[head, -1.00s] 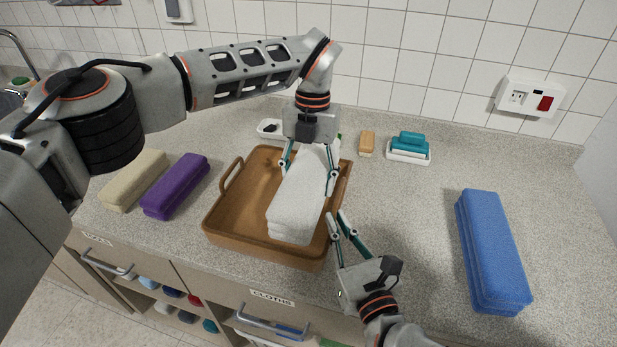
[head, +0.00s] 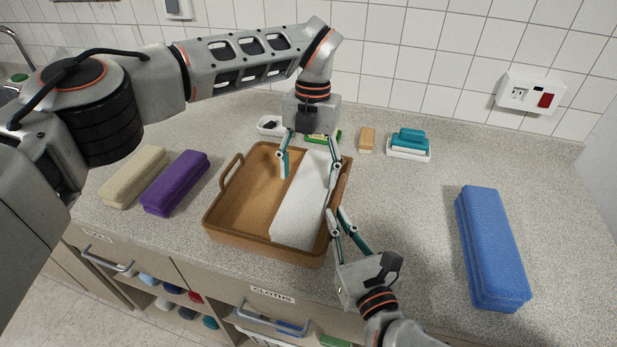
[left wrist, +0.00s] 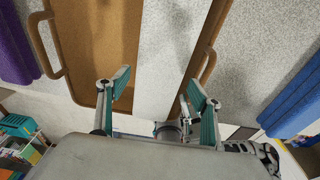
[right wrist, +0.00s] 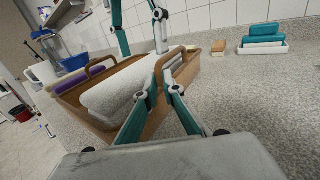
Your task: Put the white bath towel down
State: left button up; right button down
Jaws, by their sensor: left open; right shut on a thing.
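The white bath towel (head: 302,208) lies lengthwise in the right half of the brown tray (head: 226,222). It looks flat, with its right side close to the tray's right wall. My left gripper (head: 308,178) is open above the towel's far part, one finger on each side. In the left wrist view the towel (left wrist: 166,55) runs between the parted fingers. My right gripper (head: 336,211) is at the tray's right side. In the right wrist view its fingers are closed around the tray's brown right handle (right wrist: 172,58), with the towel (right wrist: 115,92) just beyond.
A cream towel (head: 134,177) and a purple towel (head: 175,183) lie left of the tray. A blue towel (head: 492,248) lies at right. The counter between tray and blue towel is clear.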

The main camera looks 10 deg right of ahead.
pick_arm(q)
notch_tip(320, 180, up, 7)
jog(key=shift+w+d+f, duration=0.2)
jog(key=shift+w, duration=0.2)
pick_arm(e)
jog(key=c, duration=2.1)
grip_release()
